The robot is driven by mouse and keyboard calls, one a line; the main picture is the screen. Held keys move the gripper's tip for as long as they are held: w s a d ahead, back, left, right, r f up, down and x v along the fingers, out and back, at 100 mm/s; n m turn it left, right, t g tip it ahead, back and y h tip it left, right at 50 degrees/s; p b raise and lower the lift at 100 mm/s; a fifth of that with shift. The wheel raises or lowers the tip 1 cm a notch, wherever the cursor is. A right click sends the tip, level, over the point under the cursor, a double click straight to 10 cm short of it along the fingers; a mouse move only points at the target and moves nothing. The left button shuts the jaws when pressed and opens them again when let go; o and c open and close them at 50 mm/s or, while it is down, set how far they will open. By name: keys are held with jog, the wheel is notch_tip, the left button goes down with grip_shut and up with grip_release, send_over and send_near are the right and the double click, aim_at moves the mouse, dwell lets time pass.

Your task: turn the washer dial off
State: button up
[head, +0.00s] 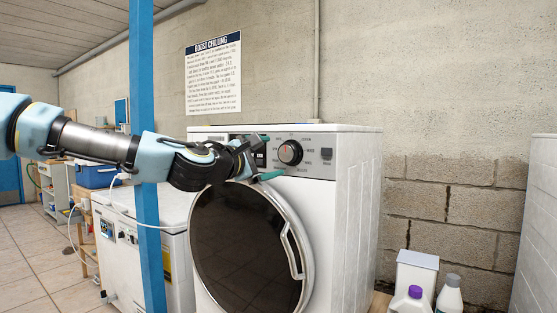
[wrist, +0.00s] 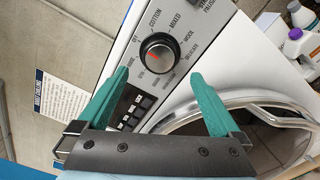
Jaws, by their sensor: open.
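The washer (head: 345,200) is white and stands against the block wall with its dark round door shut. My gripper (head: 268,158) is open and empty, left of the dial in the head view. In the wrist view its teal fingertips (wrist: 159,73) are spread either side of the dial's lower edge, apart from it.
A blue post (head: 146,220) stands in front, left of the washer, with my arm passing it. A white machine (head: 130,235) is behind it. Bottles (head: 410,300) stand at the washer's lower right. The door handle (wrist: 280,117) sticks out below the panel.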

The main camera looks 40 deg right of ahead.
jog(key=p+v, duration=0.4)
jog(key=shift+s+a, duration=0.1)
jog(key=shift+a, duration=0.2)
jog(key=shift+f, duration=0.1)
dwell(0.4)
